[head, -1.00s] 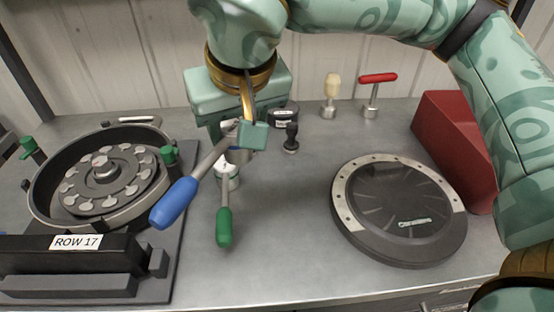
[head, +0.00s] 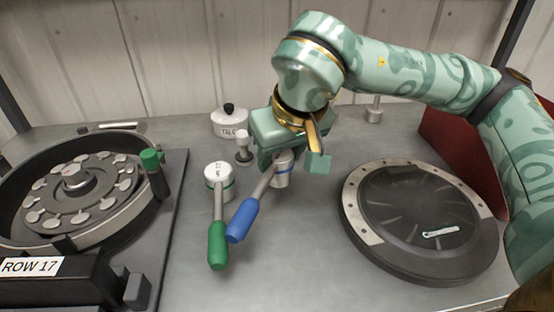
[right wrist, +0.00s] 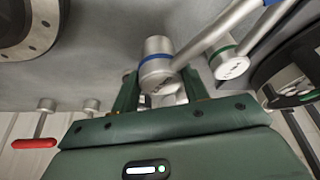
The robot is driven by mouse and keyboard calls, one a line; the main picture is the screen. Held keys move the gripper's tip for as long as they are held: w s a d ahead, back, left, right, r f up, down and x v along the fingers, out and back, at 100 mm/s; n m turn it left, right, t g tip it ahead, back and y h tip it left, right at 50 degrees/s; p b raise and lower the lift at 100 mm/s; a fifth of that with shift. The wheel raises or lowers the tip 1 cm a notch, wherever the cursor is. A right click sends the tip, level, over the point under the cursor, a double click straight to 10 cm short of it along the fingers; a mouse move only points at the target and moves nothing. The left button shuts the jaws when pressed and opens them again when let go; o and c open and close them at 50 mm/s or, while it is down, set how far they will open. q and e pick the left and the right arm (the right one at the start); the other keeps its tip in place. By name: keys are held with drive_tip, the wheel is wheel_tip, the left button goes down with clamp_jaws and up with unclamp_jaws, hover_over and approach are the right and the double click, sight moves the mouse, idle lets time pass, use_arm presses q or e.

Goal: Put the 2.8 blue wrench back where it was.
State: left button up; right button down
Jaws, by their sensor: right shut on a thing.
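The blue wrench has a blue handle (head: 241,220) and a silver head with a blue band (head: 282,172). My right gripper (head: 291,158) is shut on its head, right of the green-handled wrench (head: 218,240). The blue handle slants down-left, its end close beside the green handle. In the right wrist view, the blue-banded head (right wrist: 157,65) sits between the fingers of my right gripper (right wrist: 160,88); the green-banded head (right wrist: 228,65) is apart at right. I cannot tell whether the blue wrench touches the bench. My left gripper is out of view.
The ROW 17 seed meter housing (head: 132,216) with its plate stands at left. A dark round cover (head: 420,262) lies at right, in front of a red block (head: 455,135). A TALC jar (head: 229,124) and a small knobbed tool (head: 243,150) stand behind. Bench is bare in front of the handles.

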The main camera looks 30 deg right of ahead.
drive_tip(key=shift+w+f, duration=0.15)
drive_tip(key=shift+r, duration=0.2)
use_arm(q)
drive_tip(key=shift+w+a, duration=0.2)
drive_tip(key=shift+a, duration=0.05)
use_arm(e)
drive_tip(key=shift+f, duration=0.6)
drive_tip(key=c, duration=0.7)
unclamp_jaws()
drive_tip(key=shift+c, duration=0.2)
drive_tip(key=shift+s, duration=0.2)
